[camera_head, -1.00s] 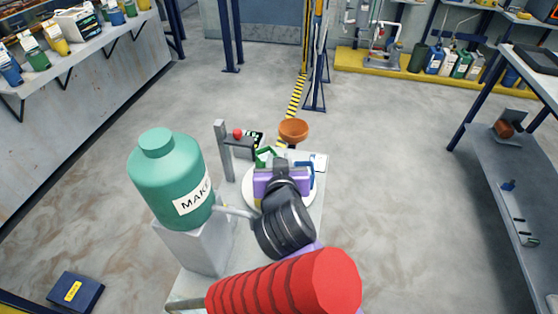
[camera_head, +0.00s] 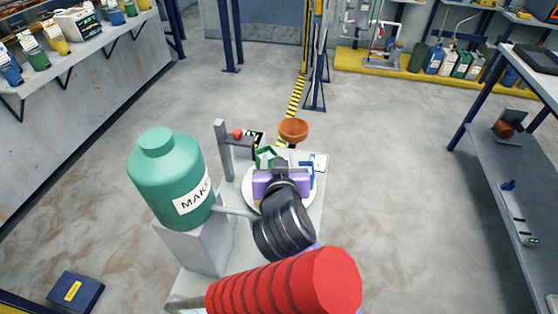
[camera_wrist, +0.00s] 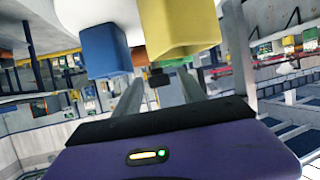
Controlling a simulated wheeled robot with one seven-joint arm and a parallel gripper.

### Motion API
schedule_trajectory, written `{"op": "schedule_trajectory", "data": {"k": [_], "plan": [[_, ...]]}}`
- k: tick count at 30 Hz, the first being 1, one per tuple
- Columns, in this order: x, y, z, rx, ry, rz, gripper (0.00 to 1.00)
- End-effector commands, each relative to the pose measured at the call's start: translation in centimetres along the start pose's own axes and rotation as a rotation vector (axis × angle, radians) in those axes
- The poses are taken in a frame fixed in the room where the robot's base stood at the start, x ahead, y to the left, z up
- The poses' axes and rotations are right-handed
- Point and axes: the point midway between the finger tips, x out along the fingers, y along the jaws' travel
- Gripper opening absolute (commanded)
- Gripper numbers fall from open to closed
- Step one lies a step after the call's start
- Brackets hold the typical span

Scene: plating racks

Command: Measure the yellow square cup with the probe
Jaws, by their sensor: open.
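The yellow square cup (camera_wrist: 180,25) shows at the top of the wrist view, just beyond my fingertips; my gripper hides it in the head view. My gripper (camera_wrist: 160,82) is open, with its two grey fingers apart below the cup in the picture. I cannot tell whether they touch it. A small dark piece (camera_wrist: 158,77) shows between the fingers; I cannot tell if it is the probe. A blue cup (camera_wrist: 100,50) is left of the yellow one and also shows in the head view (camera_head: 308,172). A green cup (camera_head: 266,156) stands behind my gripper.
The cups stand around a white round plate (camera_head: 251,199) on a narrow bench (camera_head: 312,215). A grey post (camera_head: 223,150), a red knob (camera_head: 238,133) and an orange-brown bowl (camera_head: 293,130) are at its back. A large green bottle (camera_head: 166,175) stands close left of my arm.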

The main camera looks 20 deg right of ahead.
Motion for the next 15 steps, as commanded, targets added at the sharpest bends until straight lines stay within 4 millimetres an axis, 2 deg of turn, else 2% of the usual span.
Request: {"op": "schedule_trajectory", "data": {"k": [9,15], "plan": [[-5.0,-0.1,0.1,0.001,0.0,-0.004,0.48],[-7.0,-0.1,0.1,0.0,0.0,-0.002,0.48]]}}
